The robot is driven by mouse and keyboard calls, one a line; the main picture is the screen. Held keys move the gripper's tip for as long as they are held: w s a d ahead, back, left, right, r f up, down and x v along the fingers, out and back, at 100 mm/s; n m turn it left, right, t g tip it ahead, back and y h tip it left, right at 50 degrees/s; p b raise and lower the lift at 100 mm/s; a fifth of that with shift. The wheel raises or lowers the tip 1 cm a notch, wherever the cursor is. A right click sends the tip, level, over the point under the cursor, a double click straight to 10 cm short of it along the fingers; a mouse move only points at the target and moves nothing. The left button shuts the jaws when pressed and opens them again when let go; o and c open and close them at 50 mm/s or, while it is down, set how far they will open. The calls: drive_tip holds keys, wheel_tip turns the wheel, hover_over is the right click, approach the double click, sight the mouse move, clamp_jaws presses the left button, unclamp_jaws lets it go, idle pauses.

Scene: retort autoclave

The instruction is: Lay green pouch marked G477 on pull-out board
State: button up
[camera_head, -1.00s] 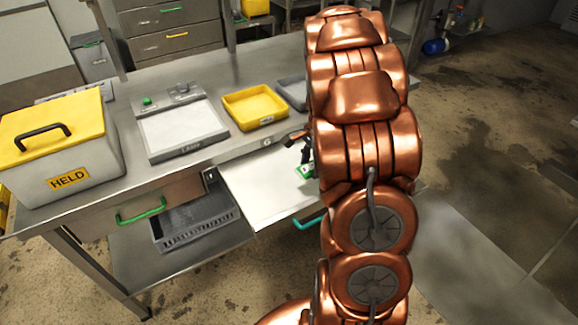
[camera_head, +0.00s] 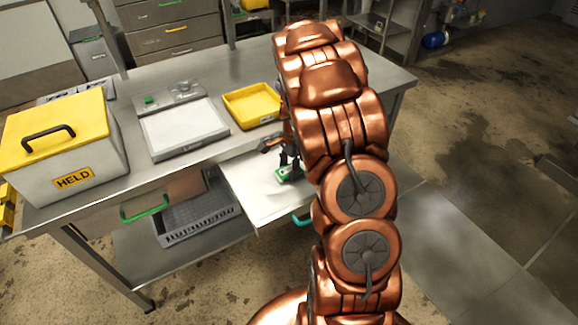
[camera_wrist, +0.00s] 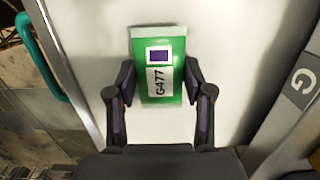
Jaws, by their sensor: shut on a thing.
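The green pouch (camera_wrist: 159,109) shows a white label reading G477 and a purple square in the wrist view. My gripper (camera_wrist: 159,88) is shut on it, one finger at each side edge. The pouch (camera_head: 284,174) also shows in the head view, beside my arm, over the pull-out board. The pull-out board (camera_head: 258,200) is a pale sheet drawn out from the bench front; in the wrist view its white surface (camera_wrist: 90,45) lies behind the pouch. I cannot tell whether the pouch touches the board. My arm hides the board's right part.
A lamp panel (camera_head: 184,128) and a yellow tray (camera_head: 234,113) stand on the bench top (camera_head: 230,62). A yellow-lidded box marked HELD (camera_head: 100,165) stands at left. A grey basket (camera_head: 205,222) sits on the shelf below. A green handle (camera_wrist: 38,58) lies beside the board.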

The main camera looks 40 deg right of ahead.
drive_tip(key=shift+f, duration=0.15)
drive_tip(key=o, duration=0.7)
drive_tip(key=shift+o, duration=0.2)
wheel_tip(320, 180, up, 12)
drive_tip(key=d+b, duration=0.1)
drive_tip(key=b, duration=0.2)
drive_tip(key=shift+d+r, duration=0.2)
